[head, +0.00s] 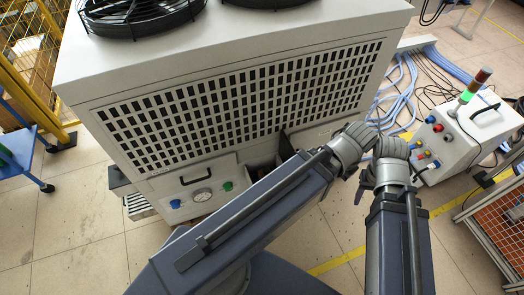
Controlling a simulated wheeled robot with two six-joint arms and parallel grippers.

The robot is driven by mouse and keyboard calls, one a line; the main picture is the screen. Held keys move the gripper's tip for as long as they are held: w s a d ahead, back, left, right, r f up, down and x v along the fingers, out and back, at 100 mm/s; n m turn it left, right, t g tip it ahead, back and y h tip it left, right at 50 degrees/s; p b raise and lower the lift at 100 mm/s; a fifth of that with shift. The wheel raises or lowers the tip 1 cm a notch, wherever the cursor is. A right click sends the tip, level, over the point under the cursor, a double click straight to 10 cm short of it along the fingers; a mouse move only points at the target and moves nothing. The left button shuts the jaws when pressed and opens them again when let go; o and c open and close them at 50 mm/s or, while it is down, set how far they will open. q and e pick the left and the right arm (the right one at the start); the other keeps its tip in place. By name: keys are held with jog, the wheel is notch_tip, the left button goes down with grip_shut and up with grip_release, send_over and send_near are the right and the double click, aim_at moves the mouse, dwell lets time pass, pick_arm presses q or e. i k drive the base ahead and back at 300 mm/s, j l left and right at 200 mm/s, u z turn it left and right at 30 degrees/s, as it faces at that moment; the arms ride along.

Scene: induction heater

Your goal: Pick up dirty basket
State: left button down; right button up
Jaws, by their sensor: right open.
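I cannot make out a basket that is clearly the dirty one. My right gripper (390,183) is at the end of the grey wrist right of centre, between the big white machine (75,75) and the control box. It is open, and I see nothing between its fingers. Its dark fingers are small and partly hidden by my own arm.
The machine has a grille, round fans on top and a gauge panel low down. A white control box (455,150) with a signal light and loose blue cables (395,95) lies right. A wire-mesh frame (465,216) stands at the right edge. A blue cart (20,150) stands left.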

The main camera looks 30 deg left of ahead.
aim_at(261, 172)
jog(key=l+u, duration=0.15)
jog(key=u, duration=0.25)
jog(key=i+l+u, duration=0.1)
jog(key=u, duration=0.35)
jog(key=l+u, duration=0.25)
jog(key=u, duration=0.15)
jog(key=l+u, duration=0.2)
jog(key=u, duration=0.2)
jog(key=k+l+u, duration=0.15)
jog(key=l, duration=0.25)
jog(key=l+u, duration=0.15)
jog(key=l, duration=0.2)
jog(key=k+l+u, duration=0.15)
jog(key=l, duration=0.2)
jog(key=k+l+u, duration=0.15)
jog(key=l, duration=0.2)
jog(key=k+l, duration=0.1)
jog(key=l, duration=0.35)
jog(key=u, duration=0.25)
jog(key=k, duration=0.05)
